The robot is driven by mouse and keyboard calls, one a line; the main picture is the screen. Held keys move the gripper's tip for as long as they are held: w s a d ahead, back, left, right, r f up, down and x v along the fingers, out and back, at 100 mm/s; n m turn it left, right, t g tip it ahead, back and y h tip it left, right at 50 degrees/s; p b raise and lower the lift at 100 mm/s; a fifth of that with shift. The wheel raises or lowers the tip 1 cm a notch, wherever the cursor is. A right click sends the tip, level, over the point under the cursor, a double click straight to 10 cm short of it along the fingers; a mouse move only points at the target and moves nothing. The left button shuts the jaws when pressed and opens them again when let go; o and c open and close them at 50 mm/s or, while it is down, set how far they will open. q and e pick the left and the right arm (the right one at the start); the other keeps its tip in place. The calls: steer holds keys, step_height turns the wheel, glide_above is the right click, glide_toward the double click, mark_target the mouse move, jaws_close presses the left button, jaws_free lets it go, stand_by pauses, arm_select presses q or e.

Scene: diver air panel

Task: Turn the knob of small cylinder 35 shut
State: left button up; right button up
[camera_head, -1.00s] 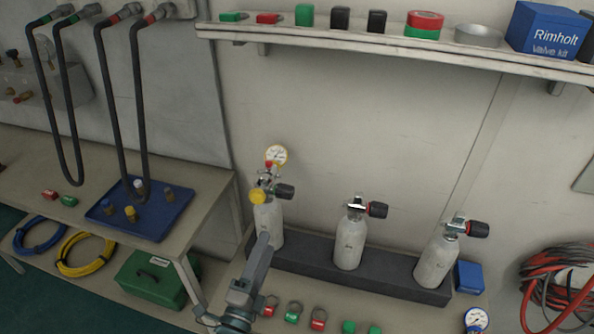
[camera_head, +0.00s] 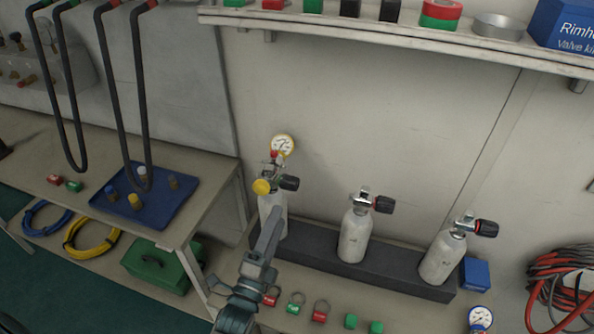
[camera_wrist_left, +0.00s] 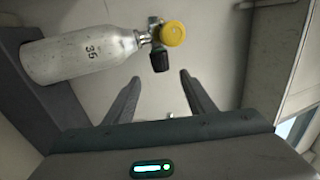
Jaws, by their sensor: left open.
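Small cylinder 35 (camera_head: 275,205) is the leftmost of three pale cylinders in the head view, upright, with a yellow cap (camera_head: 262,187) and a gauge above. Its black knob (camera_head: 289,183) points right. My left gripper (camera_head: 276,214) is in front of the cylinder body, below the knob, and hides part of it. In the left wrist view the cylinder (camera_wrist_left: 80,55) lies sideways with its number showing. The knob (camera_wrist_left: 160,62) is just beyond the fingertips of my open gripper (camera_wrist_left: 159,78), between their lines and not gripped. My right gripper is not in view.
Two other cylinders (camera_head: 353,238) (camera_head: 441,260) stand right of it in a dark rack (camera_head: 390,273). Tags and green caps (camera_head: 351,321) lie in front. A side table with a blue tray (camera_head: 163,220) is at left, under hanging hoses. A shelf (camera_head: 400,32) runs above.

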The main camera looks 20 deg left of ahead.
mark_target(290, 183)
arm_select(q)
steer(key=p+x, duration=0.4)
steer(key=x, duration=1.1)
steer(key=shift+w, duration=0.35)
steer(key=shift+c, duration=0.6)
steer(key=shift+r, duration=0.1)
steer(key=c, duration=0.9)
